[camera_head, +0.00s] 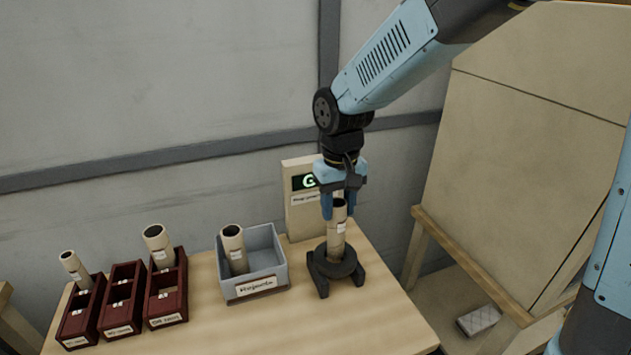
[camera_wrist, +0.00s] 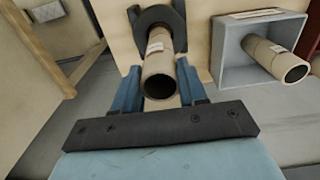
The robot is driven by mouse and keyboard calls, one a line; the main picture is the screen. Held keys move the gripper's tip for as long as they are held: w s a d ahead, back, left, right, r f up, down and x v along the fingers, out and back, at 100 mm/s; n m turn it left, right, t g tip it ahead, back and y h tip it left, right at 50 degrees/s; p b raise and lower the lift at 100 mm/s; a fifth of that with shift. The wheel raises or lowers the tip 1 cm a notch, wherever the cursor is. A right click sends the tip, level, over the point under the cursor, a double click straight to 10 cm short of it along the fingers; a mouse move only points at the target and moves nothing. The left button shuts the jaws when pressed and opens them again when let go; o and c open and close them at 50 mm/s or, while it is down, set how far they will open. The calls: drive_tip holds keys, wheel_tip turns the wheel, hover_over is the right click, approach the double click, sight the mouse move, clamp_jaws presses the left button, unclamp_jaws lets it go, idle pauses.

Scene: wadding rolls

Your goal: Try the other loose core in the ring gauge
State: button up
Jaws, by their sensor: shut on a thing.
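A tan cardboard core (camera_head: 337,230) with a white label stands upright in the black ring gauge (camera_head: 335,265) on the bench. My gripper (camera_head: 338,208) is above the gauge, shut on the upper part of this core. The wrist view shows the core (camera_wrist: 158,70) between my blue fingers, with the gauge ring (camera_wrist: 157,18) around its lower end. How deep the core sits in the ring is hard to tell. Behind the gauge stands a beige panel (camera_head: 300,222) with a dark display showing a green "G"; my gripper hides part of it.
Left of the gauge, a grey bin (camera_head: 281,272) labelled "Rejects" holds another core (camera_head: 235,252), leaning. Further left are dark red racks (camera_head: 121,300), two with upright cores (camera_head: 158,245) (camera_head: 74,268). The bench front between bin and gauge is clear. A tan board stands at right.

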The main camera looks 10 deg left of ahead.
drive_tip(key=shift+r, duration=1.65)
